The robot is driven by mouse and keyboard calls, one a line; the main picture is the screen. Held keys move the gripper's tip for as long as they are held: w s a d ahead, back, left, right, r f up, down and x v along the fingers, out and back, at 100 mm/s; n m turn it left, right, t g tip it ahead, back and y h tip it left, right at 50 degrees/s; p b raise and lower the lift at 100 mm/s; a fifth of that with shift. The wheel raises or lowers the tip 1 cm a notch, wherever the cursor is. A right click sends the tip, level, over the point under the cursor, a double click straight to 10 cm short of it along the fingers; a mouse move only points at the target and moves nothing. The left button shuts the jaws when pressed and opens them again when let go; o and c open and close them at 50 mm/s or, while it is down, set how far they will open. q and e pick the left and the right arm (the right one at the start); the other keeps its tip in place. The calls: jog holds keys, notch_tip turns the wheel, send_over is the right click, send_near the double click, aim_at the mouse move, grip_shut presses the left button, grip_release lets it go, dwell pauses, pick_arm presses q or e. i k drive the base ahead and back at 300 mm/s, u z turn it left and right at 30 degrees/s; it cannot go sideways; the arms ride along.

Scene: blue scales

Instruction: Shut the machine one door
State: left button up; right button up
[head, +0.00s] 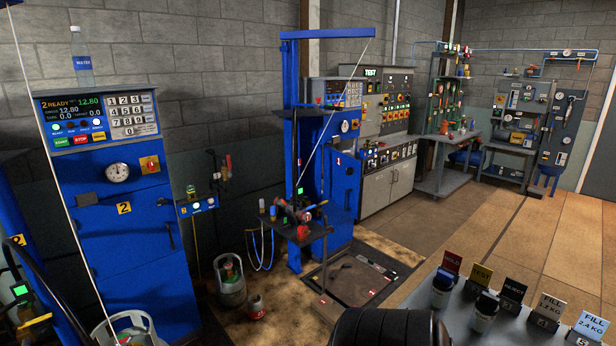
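Machine one is the blue scale cabinet (345,194) in the middle of the head view, with a small number 1 plate (339,159) on its front. A display and keypad panel (345,95) sits at its top, with a round gauge below. A blue mast (291,235) with a top arm stands in front and hides part of the cabinet. The blue front below the gauge looks like its door, partly covered by the mast; I cannot tell whether it is ajar or closed. Neither of my grippers is in view.
Blue machine two (130,260) stands at the left. A small dark work stand (300,232) and a floor platform (352,280) lie before machine one. A grey cylinder (230,282) stands between the machines. A table (408,299) with signs is at bottom right. Wooden floor is open at right.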

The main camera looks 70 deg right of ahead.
aim_at(341, 190)
jog(key=i, duration=1.1)
jog(key=z, duration=2.8)
jog(key=i, duration=0.1)
jog(key=z, duration=0.1)
